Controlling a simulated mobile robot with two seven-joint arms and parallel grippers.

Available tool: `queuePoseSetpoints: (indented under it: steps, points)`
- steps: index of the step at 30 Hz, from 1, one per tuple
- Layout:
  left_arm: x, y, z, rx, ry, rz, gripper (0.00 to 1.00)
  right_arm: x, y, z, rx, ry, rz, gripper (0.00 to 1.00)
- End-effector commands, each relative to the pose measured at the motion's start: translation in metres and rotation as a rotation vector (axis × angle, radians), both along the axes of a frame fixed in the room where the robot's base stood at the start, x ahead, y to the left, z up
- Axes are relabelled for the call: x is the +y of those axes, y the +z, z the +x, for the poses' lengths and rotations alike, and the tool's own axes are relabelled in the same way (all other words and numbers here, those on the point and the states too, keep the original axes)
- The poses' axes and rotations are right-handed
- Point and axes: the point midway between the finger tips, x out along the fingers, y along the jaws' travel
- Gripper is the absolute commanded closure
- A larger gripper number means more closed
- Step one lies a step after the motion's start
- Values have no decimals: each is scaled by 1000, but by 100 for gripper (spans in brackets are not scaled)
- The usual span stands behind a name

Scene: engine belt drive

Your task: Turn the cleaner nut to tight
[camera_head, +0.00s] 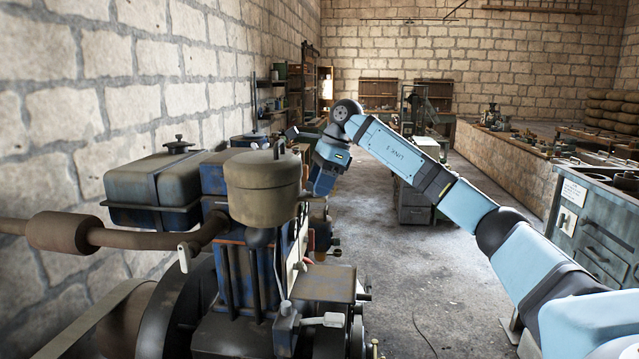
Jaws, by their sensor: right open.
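The air cleaner, a dull olive-brown canister (262,190), stands on top of the engine at the left centre. A small nut (278,149) sticks up from the middle of its lid. Which way the nut is turned is too small to tell. My right arm comes in from the right, bends at a high elbow and drops beside the cleaner's right side. My left gripper is out of view.
A dark tank (154,188) and a brown exhaust pipe (70,233) lie left of the cleaner. A large flywheel (180,310) is below. A grey cabinet (597,220) stands at the right.

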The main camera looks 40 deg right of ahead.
Motion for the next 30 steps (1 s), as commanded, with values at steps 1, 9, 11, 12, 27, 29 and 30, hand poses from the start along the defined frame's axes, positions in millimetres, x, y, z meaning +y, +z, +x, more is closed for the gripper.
queuePoseSetpoints:
  steps: [1,9,11,12,27,29,30]
  points:
    - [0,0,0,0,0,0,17,0,-1,0,0,0,0,51]
    - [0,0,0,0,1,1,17,0,0,0,0,0,0,69]
    - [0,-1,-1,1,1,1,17,0,0,0,0,0,0,83]
    - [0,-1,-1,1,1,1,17,0,0,0,0,0,0,92]
    - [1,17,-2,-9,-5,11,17,1,2,-1,0,-321,-3,99]
    - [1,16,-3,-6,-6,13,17,1,1,-2,0,-368,-3,99]
    - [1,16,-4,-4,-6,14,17,1,1,-1,0,-392,-2,99]
